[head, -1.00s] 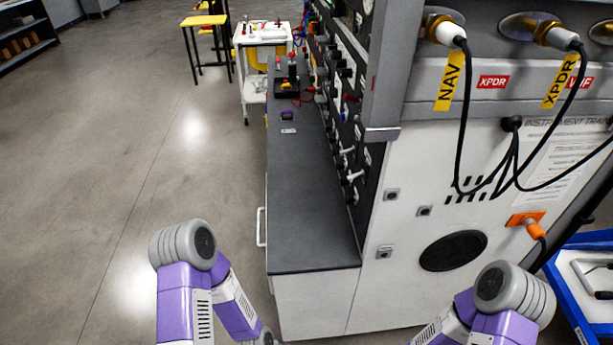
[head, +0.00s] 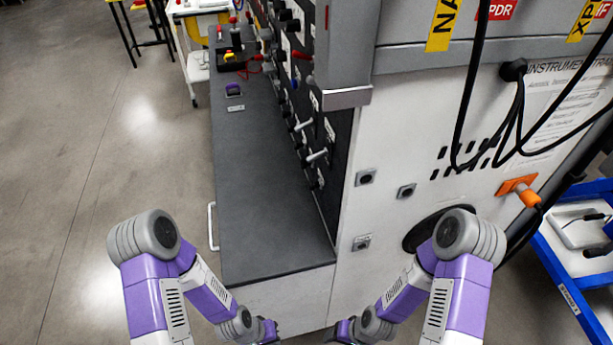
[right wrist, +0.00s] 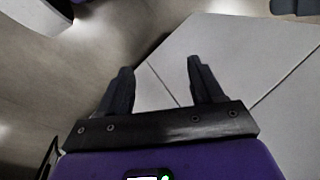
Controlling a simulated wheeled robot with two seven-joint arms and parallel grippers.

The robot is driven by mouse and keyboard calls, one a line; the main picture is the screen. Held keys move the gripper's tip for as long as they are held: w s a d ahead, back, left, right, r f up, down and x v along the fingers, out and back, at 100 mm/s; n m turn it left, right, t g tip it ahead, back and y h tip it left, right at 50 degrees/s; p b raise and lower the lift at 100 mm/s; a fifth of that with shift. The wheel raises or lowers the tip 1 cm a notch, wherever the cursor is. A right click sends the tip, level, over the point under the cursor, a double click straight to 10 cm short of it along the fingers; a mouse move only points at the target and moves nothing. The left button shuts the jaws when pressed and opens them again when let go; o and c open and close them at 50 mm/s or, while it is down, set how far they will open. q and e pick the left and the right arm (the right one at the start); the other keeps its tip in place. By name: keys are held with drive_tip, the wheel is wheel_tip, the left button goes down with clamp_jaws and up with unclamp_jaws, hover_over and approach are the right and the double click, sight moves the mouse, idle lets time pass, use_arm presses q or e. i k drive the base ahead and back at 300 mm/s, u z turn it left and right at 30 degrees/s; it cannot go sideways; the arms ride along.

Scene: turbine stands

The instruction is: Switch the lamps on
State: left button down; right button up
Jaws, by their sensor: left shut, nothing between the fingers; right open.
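A black panel (head: 318,135) with rows of switches, knobs and white levers runs along the bench's right side, seen at a steep angle. I cannot make out which of its parts are lamps or lamp switches. My left gripper (head: 270,331) is at the bottom of the head view, in front of the bench's near end, shut and empty. My right gripper is low in front of the white cabinet in the head view, mostly hidden by its arm. In the right wrist view the right gripper (right wrist: 160,68) is open with nothing between its fingers.
The white cabinet end (head: 385,215) has hanging black cables and an orange plug (head: 521,190). A blue cart (head: 565,265) stands right. Open floor lies left.

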sight(312, 158)
drive_tip(key=z, duration=1.35)
drive_tip(key=k, duration=1.15)
drive_tip(key=u, duration=1.75)
drive_tip(key=i, duration=0.45)
drive_tip(key=z, duration=0.1)
